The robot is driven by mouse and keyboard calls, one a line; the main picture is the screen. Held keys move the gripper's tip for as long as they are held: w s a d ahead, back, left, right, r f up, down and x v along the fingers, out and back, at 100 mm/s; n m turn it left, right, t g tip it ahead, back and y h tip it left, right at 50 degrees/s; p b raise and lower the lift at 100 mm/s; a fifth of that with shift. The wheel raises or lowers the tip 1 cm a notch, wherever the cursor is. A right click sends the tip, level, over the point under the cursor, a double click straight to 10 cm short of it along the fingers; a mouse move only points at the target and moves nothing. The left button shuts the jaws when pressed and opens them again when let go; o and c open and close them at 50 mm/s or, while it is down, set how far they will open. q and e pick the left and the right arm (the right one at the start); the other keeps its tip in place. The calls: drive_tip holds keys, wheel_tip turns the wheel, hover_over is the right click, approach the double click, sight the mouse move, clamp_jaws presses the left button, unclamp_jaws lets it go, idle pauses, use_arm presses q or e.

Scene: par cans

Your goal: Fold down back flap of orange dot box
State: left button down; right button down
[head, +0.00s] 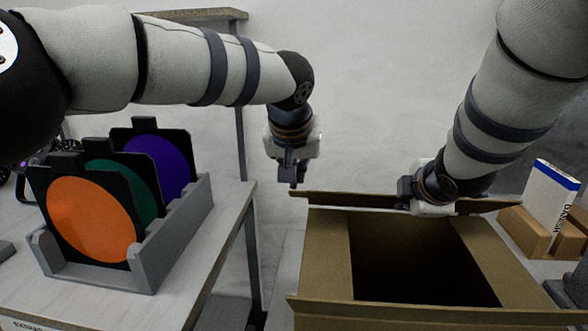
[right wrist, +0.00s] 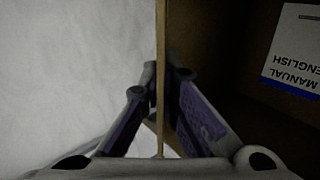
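An open cardboard box (head: 390,315) stands at the lower right of the head view; its inside is dark. No orange dot shows on its visible faces. Its back flap (head: 335,199) stretches along the far edge, passing under my right gripper (head: 408,194). In the right wrist view, the flap (right wrist: 161,40) appears edge-on between the fingers of the right gripper (right wrist: 160,75). The fingertips close in on both its faces and seem to pinch it. My left gripper (head: 291,178) points down, left of the back flap and apart from it; its finger opening is unclear.
A grey rack (head: 160,240) with orange, green and purple discs stands on the left table (head: 110,305). A white booklet (head: 551,195) stands in a brown holder (head: 522,232) at the right. A manual (right wrist: 295,55) lies inside the box. A gap separates the left table and box.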

idle(0.4)
drive_tip(key=c, duration=1.8)
unclamp_jaws()
drive_tip(key=shift+c, duration=0.2)
